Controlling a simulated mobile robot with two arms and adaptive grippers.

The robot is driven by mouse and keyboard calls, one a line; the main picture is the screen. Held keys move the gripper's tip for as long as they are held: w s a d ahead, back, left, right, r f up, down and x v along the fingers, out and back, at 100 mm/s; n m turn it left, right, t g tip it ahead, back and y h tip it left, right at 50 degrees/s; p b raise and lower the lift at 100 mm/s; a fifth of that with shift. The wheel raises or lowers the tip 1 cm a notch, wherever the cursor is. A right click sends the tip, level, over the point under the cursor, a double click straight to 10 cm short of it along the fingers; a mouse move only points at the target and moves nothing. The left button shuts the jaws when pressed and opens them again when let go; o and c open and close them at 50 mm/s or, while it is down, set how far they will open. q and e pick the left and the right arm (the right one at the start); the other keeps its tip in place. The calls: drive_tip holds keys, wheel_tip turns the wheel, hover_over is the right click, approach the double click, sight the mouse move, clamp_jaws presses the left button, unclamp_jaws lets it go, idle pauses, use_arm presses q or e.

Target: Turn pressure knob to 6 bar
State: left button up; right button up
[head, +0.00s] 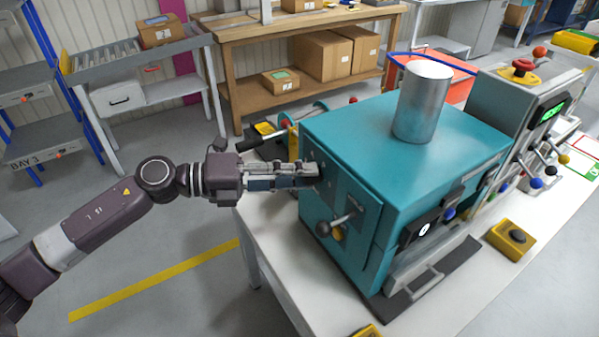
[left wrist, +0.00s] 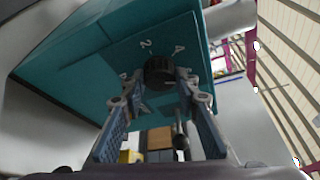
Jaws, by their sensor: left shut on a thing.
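The black pressure knob (left wrist: 158,72) sits on the side face of the teal machine (head: 410,130), with white scale numbers around it; a 2 and what looks like a 4 can be read in the left wrist view. A pale mark shows on the knob, but its exact setting is too small to read. My left gripper (head: 316,173) reaches the machine's left face. In the left wrist view its two fingers (left wrist: 158,82) are shut on the knob from both sides. In the head view the fingers hide the knob. My right gripper is not in view.
A lever with a dark ball (head: 323,229) sticks out of the same face, below and near my left gripper. A silver cylinder (head: 423,101) stands on the machine. A yellow button box (head: 511,238) is on the white table (head: 270,237). The floor at left is mostly clear.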

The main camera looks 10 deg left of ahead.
use_arm(q)
drive_tip(key=shift+m+y, duration=0.4)
drive_tip(key=shift+m, duration=0.3)
drive_tip(key=shift+p, duration=0.3)
drive_tip(key=shift+s, duration=0.1)
drive_tip(key=o, duration=1.2)
drive_tip(key=shift+c, duration=0.2)
drive_tip(key=v, duration=1.2)
